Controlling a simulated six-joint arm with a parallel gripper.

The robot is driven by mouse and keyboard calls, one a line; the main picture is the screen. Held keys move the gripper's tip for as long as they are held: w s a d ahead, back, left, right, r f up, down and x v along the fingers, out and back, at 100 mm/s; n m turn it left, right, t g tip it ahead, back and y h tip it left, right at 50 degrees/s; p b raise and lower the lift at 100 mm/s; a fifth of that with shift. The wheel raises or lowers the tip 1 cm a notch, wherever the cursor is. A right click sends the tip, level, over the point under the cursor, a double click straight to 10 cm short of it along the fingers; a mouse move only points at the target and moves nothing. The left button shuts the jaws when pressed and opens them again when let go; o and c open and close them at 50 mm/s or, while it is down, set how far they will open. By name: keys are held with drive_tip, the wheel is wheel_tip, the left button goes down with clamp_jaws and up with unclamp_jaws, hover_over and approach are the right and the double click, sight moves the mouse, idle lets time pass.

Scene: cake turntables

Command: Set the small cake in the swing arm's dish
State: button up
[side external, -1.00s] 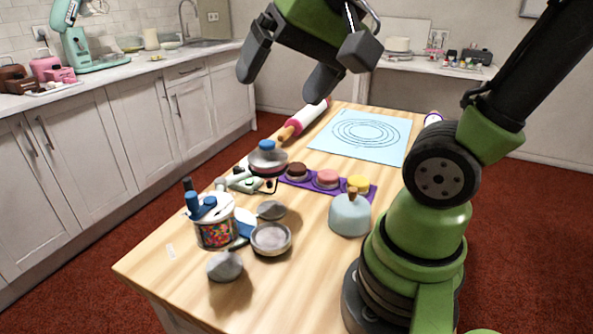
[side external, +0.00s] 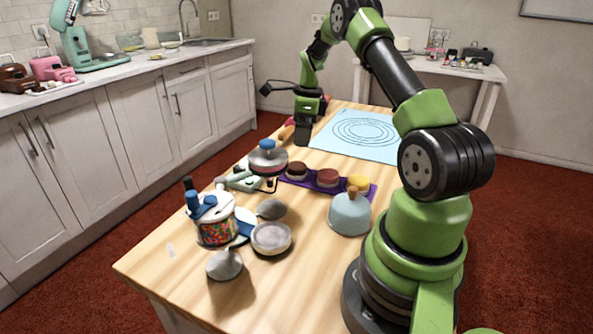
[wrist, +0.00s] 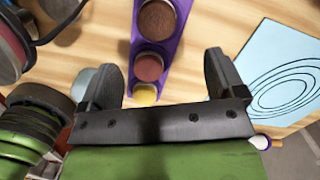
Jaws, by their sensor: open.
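Three small round cakes stand in a row on a purple tray (wrist: 137,50): dark brown (side external: 296,171), reddish (side external: 327,178) and yellow (side external: 358,184). In the wrist view the brown cake (wrist: 157,20) and reddish cake (wrist: 149,67) lie ahead of my fingers; the yellow one (wrist: 145,95) is partly hidden by my gripper. A shallow pale round dish (side external: 271,237) sits at the end of a blue arm (side external: 245,226). It looks empty. My gripper (side external: 303,120) is over the far part of the table, behind the tray. In the wrist view it is open and empty (wrist: 163,66).
A turntable with a blue-topped piece (side external: 267,158) stands left of the tray. A candy-filled jar (side external: 215,232) is beside the dish, with a grey cone (side external: 225,264) in front. A blue dome (side external: 350,214) is at right. A blue mat (side external: 365,135) lies at the back.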

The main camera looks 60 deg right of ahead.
hover_over(297, 165)
drive_tip(key=f, duration=0.4)
drive_tip(key=shift+s+d+f, duration=0.3)
drive_tip(key=shift+s+d, duration=0.05)
drive_tip(key=shift+d, duration=0.05)
drive_tip(key=shift+w+a+f, duration=0.1)
drive_tip(key=shift+a+f, duration=0.05)
drive_tip(key=shift+f, duration=0.75)
drive_tip(key=shift+w+a+f, duration=0.1)
drive_tip(key=shift+w+f, duration=0.05)
drive_tip(key=shift+f, duration=0.8)
drive_tip(key=shift+w+a+f, duration=0.1)
drive_tip(key=shift+a+f, duration=0.05)
drive_tip(key=shift+f, duration=0.75)
drive_tip(key=c, duration=1.1)
